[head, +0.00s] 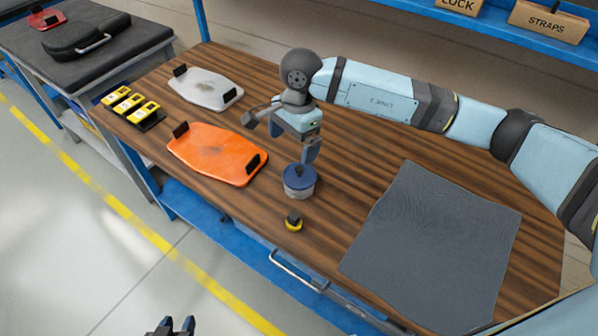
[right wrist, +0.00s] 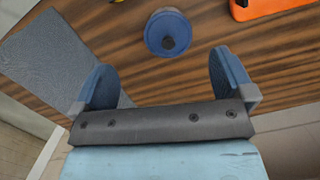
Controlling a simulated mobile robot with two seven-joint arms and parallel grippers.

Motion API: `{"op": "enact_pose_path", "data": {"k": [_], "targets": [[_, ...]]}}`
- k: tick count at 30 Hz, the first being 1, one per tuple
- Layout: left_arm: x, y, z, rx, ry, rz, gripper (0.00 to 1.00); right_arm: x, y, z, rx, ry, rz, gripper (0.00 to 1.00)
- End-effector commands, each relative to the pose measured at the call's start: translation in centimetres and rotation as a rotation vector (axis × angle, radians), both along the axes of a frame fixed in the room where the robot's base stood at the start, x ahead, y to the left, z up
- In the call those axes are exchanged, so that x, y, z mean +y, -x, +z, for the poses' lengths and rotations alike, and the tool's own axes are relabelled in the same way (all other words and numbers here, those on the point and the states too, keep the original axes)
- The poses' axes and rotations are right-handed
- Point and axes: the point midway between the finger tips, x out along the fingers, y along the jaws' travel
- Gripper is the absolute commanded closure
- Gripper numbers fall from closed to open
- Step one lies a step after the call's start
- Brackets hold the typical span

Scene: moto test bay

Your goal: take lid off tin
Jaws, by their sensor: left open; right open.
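The tin (head: 299,188) stands upright on the wooden bench, a short grey cylinder with its blue lid (head: 297,172) on top. My right gripper (head: 281,138) is open and empty, above and behind the tin in the head view, and one finger overlaps the space just above the lid. It also shows open in the right wrist view (right wrist: 164,75). My left gripper (head: 174,326) is open and empty at the bottom edge, over the floor.
A small yellow and black object (head: 294,223) sits in front of the tin. An orange panel (head: 215,152) and a pale panel (head: 206,89) lie to the left, near yellow items (head: 130,104). A grey mat (head: 435,245) covers the right. A blue shelf (head: 520,32) runs behind.

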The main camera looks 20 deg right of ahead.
Motion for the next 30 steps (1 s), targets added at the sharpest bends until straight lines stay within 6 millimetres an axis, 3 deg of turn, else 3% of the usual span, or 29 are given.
{"op": "enact_pose_path", "data": {"k": [3,6,18,26,30], "targets": [[0.0,-0.1,-0.3,-0.002,0.001,0.001,0.57,-2.1,-1.4,0.5,-0.05,0.104,0.017,0.0],[0.0,-0.2,0.0,-0.005,0.003,0.0,0.57,-2.7,-1.7,0.0,-0.06,0.134,0.022,0.0],[0.0,-0.2,0.3,-0.012,0.002,0.0,0.57,-2.6,-1.6,-6.9,-0.059,0.134,0.02,0.0],[0.0,-0.1,0.1,-0.007,-0.002,-0.001,0.57,-2.4,-1.5,-8.4,-0.059,0.131,0.021,0.0],[0.1,-0.2,0.6,-0.012,-0.004,-0.002,0.57,-2.0,-1.2,-10.2,-0.057,0.131,0.022,0.0]]}}
